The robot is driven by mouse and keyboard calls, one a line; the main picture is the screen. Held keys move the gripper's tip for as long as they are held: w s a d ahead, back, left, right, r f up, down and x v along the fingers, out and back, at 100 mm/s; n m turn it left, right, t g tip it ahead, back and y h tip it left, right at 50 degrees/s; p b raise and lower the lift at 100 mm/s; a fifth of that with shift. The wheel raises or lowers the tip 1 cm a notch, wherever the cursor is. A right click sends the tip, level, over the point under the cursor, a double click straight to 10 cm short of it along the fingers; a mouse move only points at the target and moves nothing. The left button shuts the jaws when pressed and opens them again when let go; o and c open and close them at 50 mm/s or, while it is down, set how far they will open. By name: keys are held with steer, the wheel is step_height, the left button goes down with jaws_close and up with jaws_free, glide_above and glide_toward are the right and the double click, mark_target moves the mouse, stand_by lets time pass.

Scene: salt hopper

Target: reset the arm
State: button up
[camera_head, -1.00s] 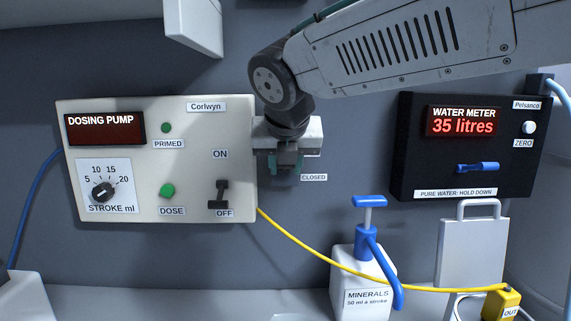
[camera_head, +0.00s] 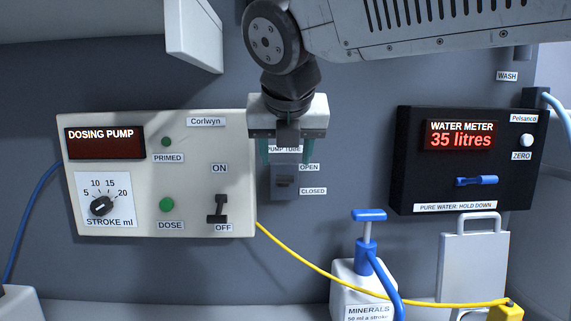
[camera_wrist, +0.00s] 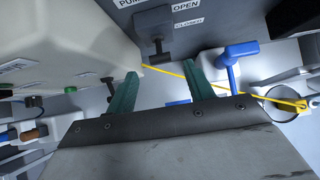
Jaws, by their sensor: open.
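My gripper (camera_head: 290,152) is in front of the grey wall, just right of the dosing pump panel. Its two green fingers also show in the wrist view (camera_wrist: 158,92), spread apart with nothing between them. Behind and below it in the head view is the grey pump tube valve (camera_head: 285,182), with OPEN and CLOSED labels. The valve's dark lever also shows in the wrist view (camera_wrist: 157,48), beyond the fingers and apart from them. My gripper partly covers the PUMP TUBE label.
The dosing pump (camera_head: 150,240) has a dark display, a stroke dial and a switch near OFF. The black water meter (camera_head: 410,180) reads 35 litres. A white minerals bottle (camera_head: 345,285) with a blue pump, a yellow tube (camera_head: 310,262) and a white handled container (camera_head: 472,265) stand below.

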steer(key=shift+r, duration=0.1)
steer(key=s+d+f+m+g, duration=0.3)
steer(key=s+d+f+m, duration=0.8)
steer(key=m, duration=0.6)
steer(key=s+d+f+m+g, duration=0.3)
steer(key=s+d+f+m, duration=0.8)
steer(key=m, duration=0.7)
steer(key=shift+s+d+f+m+g, duration=0.3)
steer(key=shift+s+d, duration=0.2)
steer(key=shift+c, duration=0.3)
